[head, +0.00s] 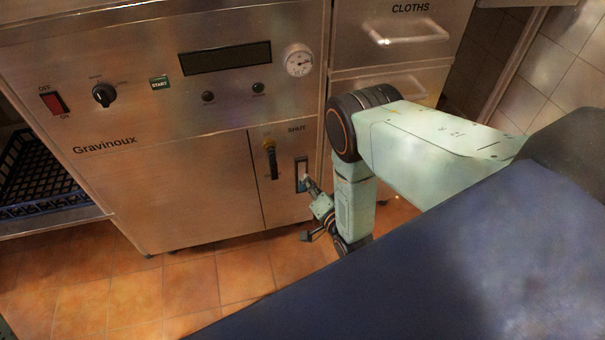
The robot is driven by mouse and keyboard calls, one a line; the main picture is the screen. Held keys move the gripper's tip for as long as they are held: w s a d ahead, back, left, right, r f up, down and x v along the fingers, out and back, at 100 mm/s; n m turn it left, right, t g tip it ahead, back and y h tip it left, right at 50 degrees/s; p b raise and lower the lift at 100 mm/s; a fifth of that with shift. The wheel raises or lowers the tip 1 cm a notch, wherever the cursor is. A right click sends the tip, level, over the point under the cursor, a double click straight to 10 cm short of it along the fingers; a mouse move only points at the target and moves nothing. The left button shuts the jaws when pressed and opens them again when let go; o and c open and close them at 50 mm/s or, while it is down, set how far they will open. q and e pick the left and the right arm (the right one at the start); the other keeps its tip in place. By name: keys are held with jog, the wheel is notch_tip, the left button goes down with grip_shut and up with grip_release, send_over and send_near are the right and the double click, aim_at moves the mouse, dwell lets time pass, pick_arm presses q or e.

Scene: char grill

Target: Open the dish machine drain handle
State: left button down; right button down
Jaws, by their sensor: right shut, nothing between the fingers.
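The dish machine (180,185) is a steel cabinet marked Gravinoux, with its front facing me. A small lever with a yellow upper part and dark lower end (270,158) points down on its lower right panel. It looks like the drain handle. The word SHUT is printed up and to the right of it. A narrow dark upright slot (301,166) lies right of the lever. My right gripper (309,184) is shut and empty, at the slot's lower end and to the right of and below the lever. I cannot tell whether it touches the panel. My left gripper is out of view.
The machine's control panel has a red switch (53,103), a black knob (104,95) and a gauge (298,60). A drawer marked CLOTHS (392,40) is at upper right. A dark rack (40,175) is at left. The tiled floor (150,290) is clear in front.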

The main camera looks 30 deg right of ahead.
jog(key=s+p, duration=0.2)
jog(key=s, duration=0.5)
jog(key=shift+r, duration=0.15)
jog(key=shift+w, duration=0.1)
